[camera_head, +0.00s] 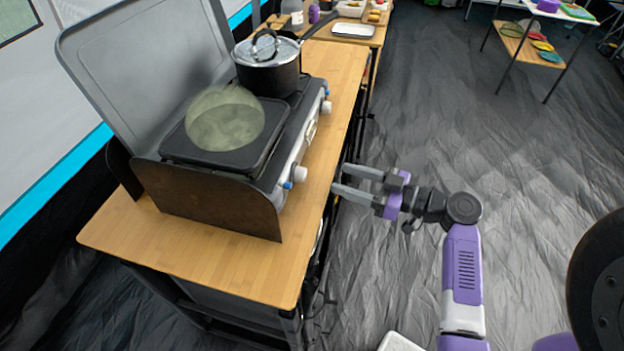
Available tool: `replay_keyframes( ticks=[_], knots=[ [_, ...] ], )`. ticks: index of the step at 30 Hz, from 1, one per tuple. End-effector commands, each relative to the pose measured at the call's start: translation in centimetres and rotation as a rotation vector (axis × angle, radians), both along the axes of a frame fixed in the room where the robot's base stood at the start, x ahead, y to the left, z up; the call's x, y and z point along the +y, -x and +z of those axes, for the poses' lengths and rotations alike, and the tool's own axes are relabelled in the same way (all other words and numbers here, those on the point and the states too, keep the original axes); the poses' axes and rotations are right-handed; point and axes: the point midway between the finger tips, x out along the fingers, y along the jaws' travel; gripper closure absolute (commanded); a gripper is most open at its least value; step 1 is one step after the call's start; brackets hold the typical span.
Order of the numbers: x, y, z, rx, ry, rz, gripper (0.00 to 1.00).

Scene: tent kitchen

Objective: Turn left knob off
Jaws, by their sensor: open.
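A camping stove stands on the wooden counter with its front panel (297,150) facing right. Its nearer knob (299,174), the left one as seen from the stove's front, is white with a blue mark beside it. A second white knob (326,107) sits farther along the same panel. My gripper (338,179) is open and empty, its two fingers pointing left towards the stove. It is to the right of the nearer knob and appears apart from it, near the counter's edge. I cannot tell the knob's exact angle.
A black griddle (190,152) with a translucent greenish dome (225,118) over it covers the near burner. A lidded pot (268,75) stands on the far burner, its handle reaching right. A dark side shield (205,199) rises at the stove's near end.

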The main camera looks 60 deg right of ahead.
Motion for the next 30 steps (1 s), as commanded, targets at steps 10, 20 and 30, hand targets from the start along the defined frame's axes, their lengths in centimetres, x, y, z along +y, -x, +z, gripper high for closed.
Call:
replay_keyframes(
  ticks=[10, 20, 30],
  knots=[
    [3.3, -0.2, 1.5, -0.108, 0.133, 0.160, 0.48],
    [4.7, -5.0, 1.5, -0.106, 0.132, 0.160, 0.48],
    [5.2, -6.7, 1.3, -0.105, 0.131, 0.156, 0.48]
  ],
)
